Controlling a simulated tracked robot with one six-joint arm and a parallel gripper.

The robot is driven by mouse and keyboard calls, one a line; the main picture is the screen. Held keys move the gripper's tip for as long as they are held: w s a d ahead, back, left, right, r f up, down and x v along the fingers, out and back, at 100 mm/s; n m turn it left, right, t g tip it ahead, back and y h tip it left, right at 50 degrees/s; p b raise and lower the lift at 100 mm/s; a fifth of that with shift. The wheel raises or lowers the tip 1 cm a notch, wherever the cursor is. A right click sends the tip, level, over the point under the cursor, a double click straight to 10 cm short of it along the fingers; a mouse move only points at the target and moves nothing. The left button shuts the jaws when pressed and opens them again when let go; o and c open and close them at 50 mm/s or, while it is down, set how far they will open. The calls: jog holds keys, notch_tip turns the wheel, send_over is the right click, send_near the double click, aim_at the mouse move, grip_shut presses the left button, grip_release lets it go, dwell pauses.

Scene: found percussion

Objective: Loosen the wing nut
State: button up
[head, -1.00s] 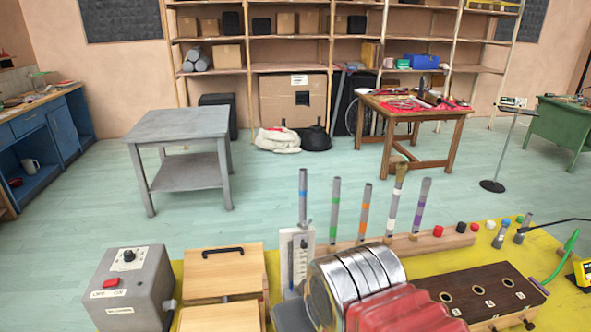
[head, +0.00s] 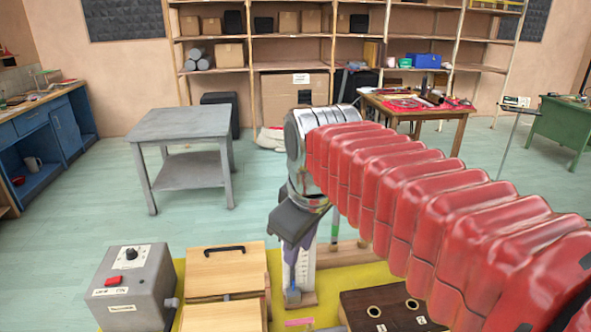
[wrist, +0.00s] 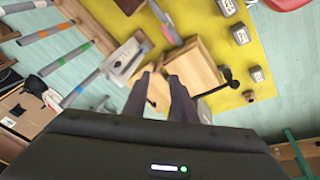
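I cannot make out the wing nut for certain in either view. A pale upright stand with a scale (head: 303,270) rises from the yellow mat, partly hidden behind my gripper. In the wrist view the stand (wrist: 125,60) lies just left of my fingertips. My gripper (head: 297,246) points down in front of the stand's upper part. In the wrist view my gripper (wrist: 163,76) shows two dark fingers with a gap between them and nothing clearly held. I cannot tell whether the fingers touch the stand.
Wooden boxes (head: 227,263), one with a black handle, stand left of the stand. A grey control box (head: 132,287) with a red button is farther left. A dark wooden block with holes (head: 385,311) lies to the right. Banded tubes (wrist: 45,33) show in the wrist view.

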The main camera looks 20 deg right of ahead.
jog(key=w+d+r+n+g, duration=0.2)
jog(key=w+d+n, duration=0.2)
jog(key=w, duration=0.5)
jog(key=w+d+r+n+g, duration=0.1)
jog(key=w+d+n, duration=0.3)
jog(key=w+n, duration=0.5)
jog(key=shift+w+r+n+g, duration=0.3)
jog(key=shift+w+r+g, duration=0.15)
jog(key=shift+w, duration=0.35)
notch_tip(320, 180, down, 14)
jog(key=shift+r, duration=0.1)
grip_shut()
